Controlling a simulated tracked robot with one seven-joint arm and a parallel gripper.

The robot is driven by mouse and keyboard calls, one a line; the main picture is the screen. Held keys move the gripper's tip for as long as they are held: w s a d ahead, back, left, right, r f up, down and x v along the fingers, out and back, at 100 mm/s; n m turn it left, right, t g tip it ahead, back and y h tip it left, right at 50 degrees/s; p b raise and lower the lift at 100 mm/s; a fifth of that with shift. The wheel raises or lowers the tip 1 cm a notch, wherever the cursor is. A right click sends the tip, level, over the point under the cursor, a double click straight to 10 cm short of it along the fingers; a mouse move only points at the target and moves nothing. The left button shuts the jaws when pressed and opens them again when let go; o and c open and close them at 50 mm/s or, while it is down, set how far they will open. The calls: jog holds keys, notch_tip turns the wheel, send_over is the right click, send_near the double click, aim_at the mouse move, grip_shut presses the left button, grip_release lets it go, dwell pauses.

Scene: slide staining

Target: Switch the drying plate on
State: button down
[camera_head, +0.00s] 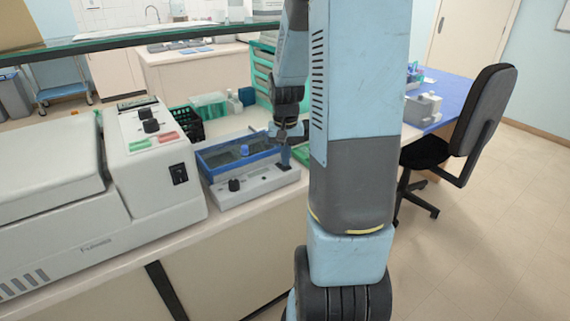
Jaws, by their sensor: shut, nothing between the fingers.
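A low light-grey unit (262,186) with a blue-framed, dark recessed top stands on the bench, left of my arm. It looks like the drying plate, though I cannot read a label. A black knob (234,185) sits on the left of its front panel. A blue knob-like thing (244,150) shows at its top. My gripper (285,157) is shut and empty, pointing down at the right end of the front panel. Its tips cover that spot, so I cannot tell whether they touch a switch there. No lit indicator is visible.
A large grey-white machine (158,165) with a black rocker switch (180,174) stands close on the left. A glass shelf edge (150,38) crosses above. Green racks (262,75) and a black basket (188,123) stand behind. A chair (470,130) is at right.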

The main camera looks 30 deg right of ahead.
jog(key=shift+f, duration=0.4)
jog(key=shift+r, duration=3.55)
jog(key=s+a+r+n+t, duration=0.5)
jog(key=s+a+r, duration=0.9)
jog(key=s, duration=0.3)
jog(key=shift+s+a+n+t, duration=0.15)
jog(key=shift+a+n+t, duration=0.15)
jog(key=shift+a, duration=0.45)
